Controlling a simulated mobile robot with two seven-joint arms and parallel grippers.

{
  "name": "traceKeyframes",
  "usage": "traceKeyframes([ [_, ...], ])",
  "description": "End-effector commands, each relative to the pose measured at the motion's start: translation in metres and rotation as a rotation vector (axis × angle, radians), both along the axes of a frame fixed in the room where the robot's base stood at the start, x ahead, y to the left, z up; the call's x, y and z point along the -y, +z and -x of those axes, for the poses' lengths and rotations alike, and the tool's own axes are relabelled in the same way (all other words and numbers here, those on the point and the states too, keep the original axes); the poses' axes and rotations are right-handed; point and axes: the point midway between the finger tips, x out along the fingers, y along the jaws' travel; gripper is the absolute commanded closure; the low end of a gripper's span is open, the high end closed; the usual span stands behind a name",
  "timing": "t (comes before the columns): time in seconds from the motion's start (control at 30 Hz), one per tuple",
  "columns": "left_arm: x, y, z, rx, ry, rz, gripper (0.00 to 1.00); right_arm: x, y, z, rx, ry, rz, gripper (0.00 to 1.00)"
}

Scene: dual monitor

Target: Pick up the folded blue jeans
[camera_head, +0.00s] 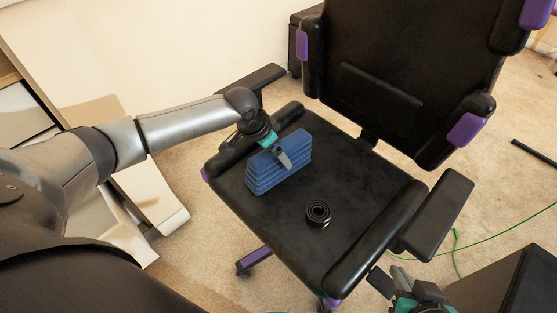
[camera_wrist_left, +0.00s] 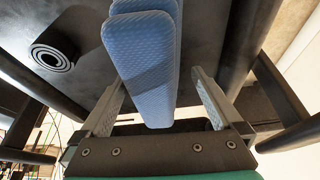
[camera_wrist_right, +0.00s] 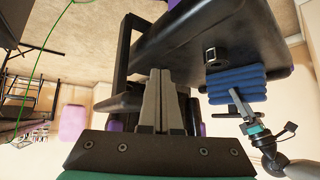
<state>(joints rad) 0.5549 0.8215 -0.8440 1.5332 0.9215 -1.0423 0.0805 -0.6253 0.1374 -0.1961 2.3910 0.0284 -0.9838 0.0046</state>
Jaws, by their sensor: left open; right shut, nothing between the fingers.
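The folded blue jeans (camera_head: 277,172) stand as a ribbed, layered blue stack on the black chair seat. They also show in the right wrist view (camera_wrist_right: 237,85). My left gripper (camera_head: 283,157) is at the top of the stack, with one finger in front of its near side. In the left wrist view the jeans (camera_wrist_left: 145,50) lie between the spread fingers of my left gripper (camera_wrist_left: 157,78), with gaps at both sides. My right gripper (camera_wrist_right: 160,74) is shut and empty. It is also at the bottom right of the head view (camera_head: 400,273), away from the jeans.
A black roll (camera_head: 318,214) lies on the seat right of the jeans. The chair back (camera_head: 405,65) rises behind. A green cable (camera_head: 500,235) runs over the carpet at right.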

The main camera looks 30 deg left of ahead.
Motion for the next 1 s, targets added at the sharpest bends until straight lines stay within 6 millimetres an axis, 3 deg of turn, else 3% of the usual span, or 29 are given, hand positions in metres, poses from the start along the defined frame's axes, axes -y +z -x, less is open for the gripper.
traceKeyframes([
  [0.6,0.003,-0.025,-0.009,0.0,0.0,0.0,0.0,-0.04,0.006,-0.017,0.309,0.035,-0.166,1.0],
  [1.0,0.005,-0.03,-0.012,0.001,-0.001,0.0,0.0,-0.049,0.015,-0.018,0.405,0.036,-0.222,1.0],
])
